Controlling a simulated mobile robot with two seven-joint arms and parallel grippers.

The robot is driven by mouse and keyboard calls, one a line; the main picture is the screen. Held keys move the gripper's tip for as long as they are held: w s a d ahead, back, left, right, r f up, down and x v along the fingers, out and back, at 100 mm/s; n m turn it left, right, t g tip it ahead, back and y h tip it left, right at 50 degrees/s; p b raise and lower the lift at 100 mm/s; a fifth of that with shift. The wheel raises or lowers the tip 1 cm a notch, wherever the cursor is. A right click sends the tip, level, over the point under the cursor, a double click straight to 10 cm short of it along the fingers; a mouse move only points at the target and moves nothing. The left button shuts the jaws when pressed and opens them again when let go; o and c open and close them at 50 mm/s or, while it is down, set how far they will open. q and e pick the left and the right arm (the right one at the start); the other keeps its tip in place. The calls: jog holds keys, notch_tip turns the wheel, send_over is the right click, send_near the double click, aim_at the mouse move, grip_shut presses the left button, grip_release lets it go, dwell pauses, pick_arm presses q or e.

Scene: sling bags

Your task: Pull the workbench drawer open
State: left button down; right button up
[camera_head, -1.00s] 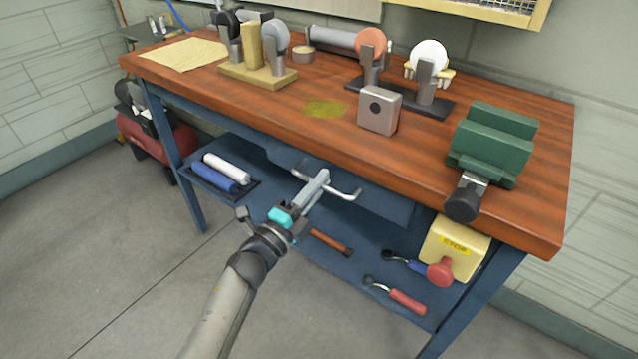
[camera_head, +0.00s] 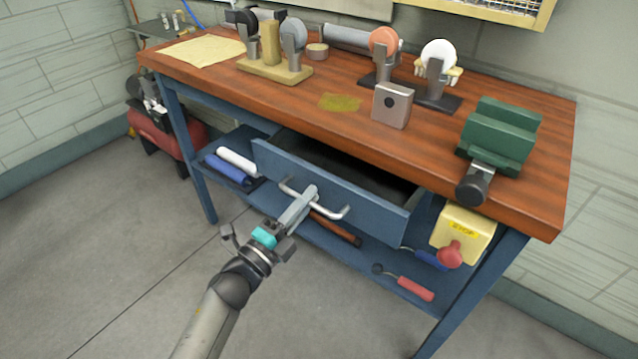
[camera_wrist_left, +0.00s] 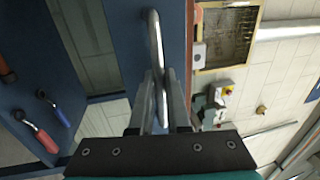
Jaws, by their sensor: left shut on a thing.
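The workbench drawer (camera_head: 331,187) is blue and stands pulled out from under the wooden top, with its dark inside showing. Its silver bar handle (camera_head: 338,214) crosses the middle of the drawer front. My left gripper (camera_head: 306,197) is shut on the handle. In the left wrist view the handle (camera_wrist_left: 155,50) runs up between the two fingers of my left gripper (camera_wrist_left: 161,95). The blue drawer front (camera_wrist_left: 133,45) is beside it there. My right gripper is not in view.
The wooden workbench top (camera_head: 330,128) carries a green vise (camera_head: 498,135), a grey box (camera_head: 393,105) and mounted discs. A yellow stop box (camera_head: 463,232) with a red button hangs near the right leg. Tools lie on the lower shelf. The floor in front is clear.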

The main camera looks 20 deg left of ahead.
pick_arm(q)
jog(key=r+p+v, duration=0.2)
jog(key=v, duration=1)
jog(key=shift+s, duration=0.45)
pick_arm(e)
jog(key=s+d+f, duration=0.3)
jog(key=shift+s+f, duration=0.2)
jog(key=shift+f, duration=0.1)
pick_arm(q)
jog(key=shift+a+r, duration=0.1)
jog(key=c, duration=1.2)
grip_release()
jog(key=shift+o, duration=0.2)
jog(key=shift+s, duration=0.1)
jog(key=v, duration=1.5)
jog(key=shift+p, duration=0.4)
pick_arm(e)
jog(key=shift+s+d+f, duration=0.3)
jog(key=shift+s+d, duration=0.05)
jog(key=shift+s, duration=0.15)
